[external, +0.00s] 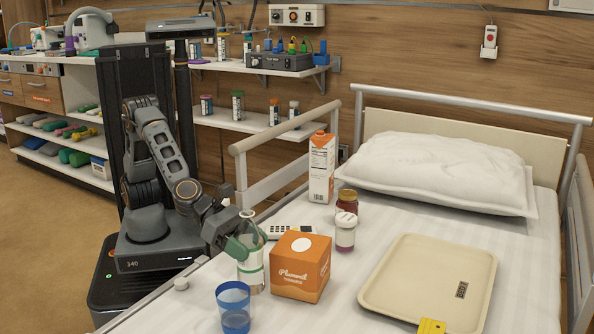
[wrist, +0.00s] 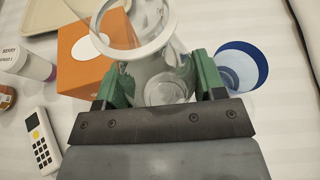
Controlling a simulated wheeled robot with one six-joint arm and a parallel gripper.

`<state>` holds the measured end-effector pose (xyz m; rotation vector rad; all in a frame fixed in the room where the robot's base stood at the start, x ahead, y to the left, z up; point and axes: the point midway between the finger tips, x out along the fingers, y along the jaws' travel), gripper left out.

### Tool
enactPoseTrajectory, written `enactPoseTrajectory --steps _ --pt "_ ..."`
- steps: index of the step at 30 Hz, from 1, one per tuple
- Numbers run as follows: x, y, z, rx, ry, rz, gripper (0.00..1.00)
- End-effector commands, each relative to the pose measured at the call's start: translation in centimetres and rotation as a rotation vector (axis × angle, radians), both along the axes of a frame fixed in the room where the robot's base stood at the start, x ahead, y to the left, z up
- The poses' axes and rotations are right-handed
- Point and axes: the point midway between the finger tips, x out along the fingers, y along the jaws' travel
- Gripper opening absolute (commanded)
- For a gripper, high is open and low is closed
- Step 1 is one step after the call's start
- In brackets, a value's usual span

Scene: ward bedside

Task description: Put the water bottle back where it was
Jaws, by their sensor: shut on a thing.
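In the wrist view the bottle (wrist: 158,60) sits between the fingers of my gripper (wrist: 160,85). Whether its base touches the bed surface I cannot tell.
An orange box (external: 300,267) stands close right of the bottle, and a blue cup (external: 234,308) stands in front. A remote (external: 290,231), jars (external: 345,233), a carton (external: 321,168) and a beige tray (external: 400,272) are also on the bed. A rail (external: 270,185) runs along the bed's left.

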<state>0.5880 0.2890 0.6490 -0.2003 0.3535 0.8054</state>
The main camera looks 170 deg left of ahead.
Motion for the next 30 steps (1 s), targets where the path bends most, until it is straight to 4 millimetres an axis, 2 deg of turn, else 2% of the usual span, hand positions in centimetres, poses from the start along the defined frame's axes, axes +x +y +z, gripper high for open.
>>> enactPoseTrajectory --steps 5,8,11,17,23,27,30 --pt "0.4 -0.9 1.8 0.002 -0.004 -0.017 0.32" --pt "0.8 -2.0 3.9 0.001 -0.005 -0.035 0.32" --pt "0.8 -4.0 6.6 0.001 -0.004 -0.066 0.32" --pt "-1.4 -7.9 10.3 0.001 0.000 -0.049 0.32" --pt "-6.4 -10.4 12.4 0.002 0.002 0.090 0.32" --pt "-11.3 -11.2 12.8 0.004 0.003 0.243 0.32" --pt "-14.9 -11.2 12.3 0.001 0.003 0.362 0.32"
